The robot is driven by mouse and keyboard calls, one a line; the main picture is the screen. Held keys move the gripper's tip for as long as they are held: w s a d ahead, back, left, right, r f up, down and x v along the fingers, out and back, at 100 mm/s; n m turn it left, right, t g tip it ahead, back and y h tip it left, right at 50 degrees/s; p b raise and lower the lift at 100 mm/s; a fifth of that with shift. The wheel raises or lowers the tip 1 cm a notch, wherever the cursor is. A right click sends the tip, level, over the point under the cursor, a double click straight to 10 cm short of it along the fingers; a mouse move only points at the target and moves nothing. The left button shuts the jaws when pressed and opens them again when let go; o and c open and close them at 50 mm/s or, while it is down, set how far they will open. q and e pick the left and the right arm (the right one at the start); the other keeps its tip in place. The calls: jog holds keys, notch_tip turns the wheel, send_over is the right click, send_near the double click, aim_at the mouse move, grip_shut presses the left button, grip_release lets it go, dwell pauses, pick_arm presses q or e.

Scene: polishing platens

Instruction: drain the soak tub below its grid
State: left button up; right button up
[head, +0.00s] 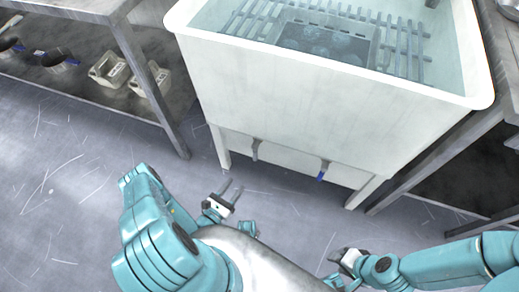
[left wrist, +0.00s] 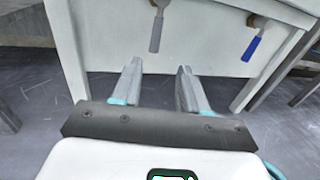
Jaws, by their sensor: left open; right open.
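The white soak tub (head: 300,95) stands on legs in the upper middle of the head view. It holds liquid, with a slatted grid (head: 400,50) and a dark tray (head: 320,42) inside. Under its front hang two lever handles, a grey one (head: 255,148) on the left and a blue one (head: 323,170) on the right. The left wrist view shows the grey lever (left wrist: 157,30) and the blue lever (left wrist: 251,47) beyond my left gripper. My left gripper (head: 229,188) is open and empty, below and apart from the grey lever. My right gripper (head: 335,270) is open and empty, low in front of the tub.
A shelf (head: 80,90) on the left holds beige jugs (head: 110,70) and dark cups. A grey bench (head: 440,155) stands close to the tub's right side. The scratched floor (head: 70,190) before the tub is clear.

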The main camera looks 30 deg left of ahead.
aim_at(254, 157)
pick_arm(q)
jog(key=w+b, duration=0.1)
jog(key=w, duration=0.4)
jog(key=w+b, duration=0.1)
jog(key=w, duration=0.4)
jog(key=w+b, duration=0.1)
jog(key=w, duration=0.3)
jog(key=shift+w+a+f, duration=0.1)
jog(key=shift+w+a, duration=0.3)
jog(key=shift+w, duration=0.6)
grip_shut()
